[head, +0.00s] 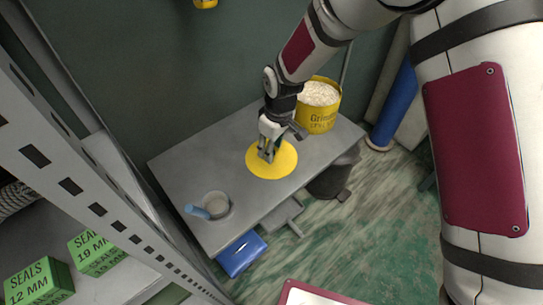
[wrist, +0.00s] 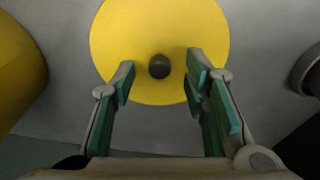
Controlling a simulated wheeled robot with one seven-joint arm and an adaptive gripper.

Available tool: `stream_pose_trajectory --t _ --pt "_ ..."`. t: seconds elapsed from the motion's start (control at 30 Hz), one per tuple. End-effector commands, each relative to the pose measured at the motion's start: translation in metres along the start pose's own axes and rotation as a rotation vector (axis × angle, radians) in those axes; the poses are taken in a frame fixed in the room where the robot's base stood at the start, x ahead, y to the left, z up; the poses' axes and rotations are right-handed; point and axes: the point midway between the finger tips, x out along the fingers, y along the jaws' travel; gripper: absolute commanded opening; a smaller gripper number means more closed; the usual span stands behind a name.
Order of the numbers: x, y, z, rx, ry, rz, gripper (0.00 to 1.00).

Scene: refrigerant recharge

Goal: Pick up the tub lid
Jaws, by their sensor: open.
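The tub lid (head: 277,169) is a flat yellow disc lying on the grey bench. In the wrist view the lid (wrist: 160,28) shows a dark round knob (wrist: 159,66) at its middle. My gripper (head: 267,155) points down over the lid in the head view and hides part of it. In the wrist view my gripper (wrist: 158,84) is open, with one green-padded finger on each side of the knob. The fingers do not appear to touch the knob. A yellow tub (head: 319,118) filled with white material stands behind the lid, to its right.
The grey bench (head: 180,165) also holds a small grey cup with a blue-handled tool (head: 197,211) at its front left. A shelf with green seal boxes (head: 38,281) stands at the left. A blue cylinder (head: 393,115) stands beyond the bench's right end.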

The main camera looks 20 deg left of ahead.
Motion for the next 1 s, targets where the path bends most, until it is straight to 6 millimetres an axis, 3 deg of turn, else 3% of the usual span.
stream_pose_trajectory --t 0.1,0.3,0.5,0.83,1.0 --pt "0.012 0.000 0.000 0.000 0.000 0.000 0.41" --pt "0.012 0.000 0.000 0.000 0.001 0.001 0.41" --pt "0.012 0.000 0.000 0.000 0.001 0.001 0.00" --pt "0.011 0.000 -0.001 0.000 0.001 0.001 0.00" --pt "-0.007 0.001 -0.003 0.000 0.004 0.002 0.00"
